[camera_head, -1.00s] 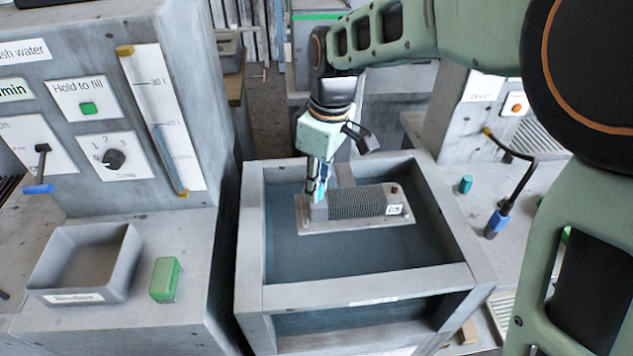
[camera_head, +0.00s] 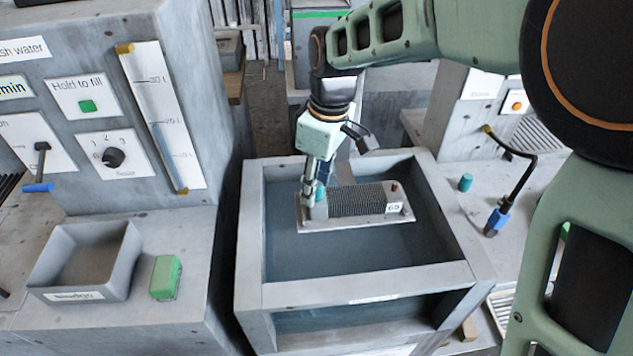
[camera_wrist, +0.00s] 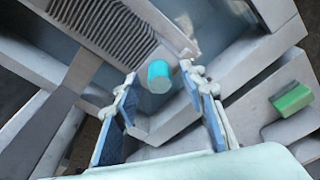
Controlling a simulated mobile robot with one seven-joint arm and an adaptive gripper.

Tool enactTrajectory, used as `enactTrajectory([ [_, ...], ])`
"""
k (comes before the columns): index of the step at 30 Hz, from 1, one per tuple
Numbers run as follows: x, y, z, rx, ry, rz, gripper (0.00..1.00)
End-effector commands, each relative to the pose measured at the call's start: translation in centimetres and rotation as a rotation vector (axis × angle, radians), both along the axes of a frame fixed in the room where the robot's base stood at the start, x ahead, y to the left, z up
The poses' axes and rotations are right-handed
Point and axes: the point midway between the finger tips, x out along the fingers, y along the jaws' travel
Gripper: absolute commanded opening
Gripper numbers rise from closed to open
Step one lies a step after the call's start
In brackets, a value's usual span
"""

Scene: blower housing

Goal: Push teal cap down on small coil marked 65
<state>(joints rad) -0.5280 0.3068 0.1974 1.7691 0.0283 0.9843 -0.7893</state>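The small coil (camera_head: 355,201) is a grey ribbed block with a white tag reading 65, lying on a flat plate in the open basin. It also shows in the wrist view (camera_wrist: 105,25). A teal cap (camera_wrist: 159,75) stands at the coil's left end. In the head view it is mostly hidden by the fingers. My gripper (camera_wrist: 161,76) is open, its fingers on either side of the cap with visible gaps. In the head view my gripper (camera_head: 316,190) reaches down at the coil's left end. How far the cap is seated cannot be told.
The basin (camera_head: 250,230) has raised concrete walls around the coil. Another teal cap (camera_head: 465,182) stands on the right bench near a cable with a blue-ended plug (camera_head: 497,218). A grey bin (camera_head: 125,265) and a green block (camera_head: 166,277) sit on the left bench.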

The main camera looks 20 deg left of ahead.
Motion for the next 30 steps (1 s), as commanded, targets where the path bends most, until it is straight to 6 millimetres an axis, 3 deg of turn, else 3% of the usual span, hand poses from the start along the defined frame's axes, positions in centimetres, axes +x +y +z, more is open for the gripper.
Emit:
enactTrajectory([
  [11, 0.1, 0.0, 0.7, 0.002, -0.002, 0.000, 0.41],
  [24, 0.0, -1.0, 9.0, 0.003, -0.003, 0.000, 0.41],
  [30, -0.1, -1.3, 11.4, 0.002, -0.002, 0.000, 0.41],
])
